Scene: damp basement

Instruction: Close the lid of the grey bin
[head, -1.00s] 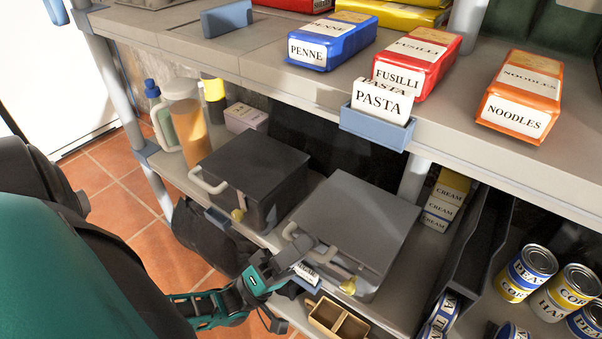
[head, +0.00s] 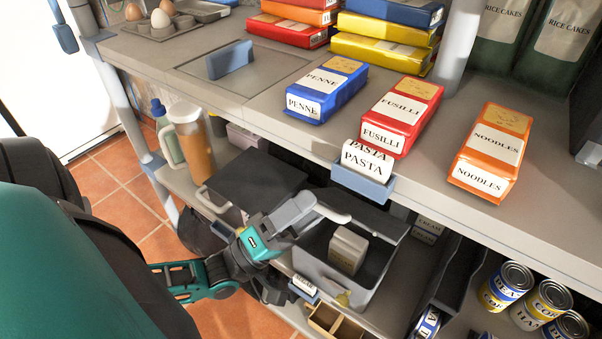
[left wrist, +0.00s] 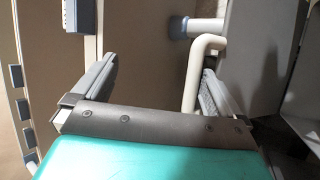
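The grey bin (head: 316,270) stands on the lower shelf with its lid (head: 376,216) raised, seen nearly edge-on in the head view. A pale carton (head: 347,250) stands inside. The lid's pale bar handle is near my left gripper (head: 312,207), at the raised lid's near edge. In the left wrist view my left gripper (left wrist: 155,85) has its fingers wide apart. The handle (left wrist: 194,72) lies between them, close to the right finger; whether they touch is unclear. The grey lid panel (left wrist: 245,55) is at the right there. My right gripper is not in view.
A dark closed bin (head: 255,182) stands just left. The upper shelf (head: 240,98) overhangs behind, with a PASTA label holder (head: 362,186) on its edge near the lid. A small divided wooden box (head: 330,322) is in front. Cans (head: 505,287) stand at right.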

